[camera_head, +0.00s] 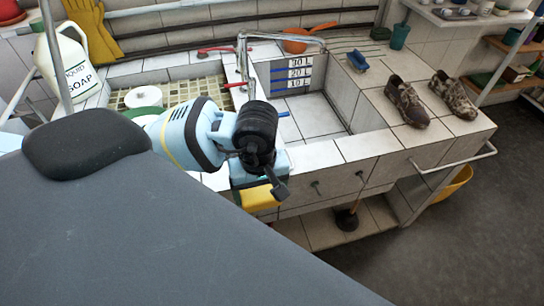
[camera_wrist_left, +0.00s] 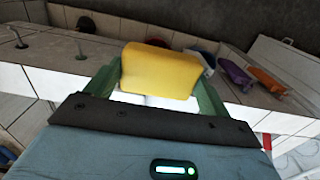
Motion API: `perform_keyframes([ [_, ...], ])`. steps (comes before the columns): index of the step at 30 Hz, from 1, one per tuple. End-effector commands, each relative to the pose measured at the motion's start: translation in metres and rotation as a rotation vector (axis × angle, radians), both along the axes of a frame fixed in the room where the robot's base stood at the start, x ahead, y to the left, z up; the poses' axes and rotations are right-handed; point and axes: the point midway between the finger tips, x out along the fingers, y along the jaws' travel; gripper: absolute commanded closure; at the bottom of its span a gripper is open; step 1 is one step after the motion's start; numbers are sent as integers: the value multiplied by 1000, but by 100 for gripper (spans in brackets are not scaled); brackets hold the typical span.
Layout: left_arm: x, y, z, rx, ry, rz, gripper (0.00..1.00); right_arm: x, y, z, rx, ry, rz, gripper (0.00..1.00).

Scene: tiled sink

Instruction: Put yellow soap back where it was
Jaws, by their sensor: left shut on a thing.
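The yellow soap (camera_wrist_left: 160,70) is a block held between the green fingers of my left gripper (camera_head: 262,186), which is shut on it. In the head view, part of the soap (camera_head: 258,200) shows below the gripper. It is held in front of the sink's tiled front edge; the wrist hides much of it. My right gripper is not in view.
The tiled sink basin (camera_head: 316,112) lies behind the gripper, with a metal faucet (camera_head: 242,65) beside it. A blue brush (camera_head: 357,61) and two shoes (camera_head: 407,101) are on the ledge to the right. A white soap jug (camera_head: 68,68) stands at left.

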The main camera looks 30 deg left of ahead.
Motion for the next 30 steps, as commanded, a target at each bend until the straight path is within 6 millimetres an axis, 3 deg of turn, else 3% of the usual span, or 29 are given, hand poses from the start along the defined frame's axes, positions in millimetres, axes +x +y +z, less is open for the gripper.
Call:
perform_keyframes([
  [18, 114, 52, -10, -3, -2, 0, 46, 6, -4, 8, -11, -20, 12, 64],
  [22, 126, 58, -12, -1, -2, 0, 46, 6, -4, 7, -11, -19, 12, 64],
  [30, 132, 61, -12, -1, -2, -1, 46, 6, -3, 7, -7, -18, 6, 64],
])
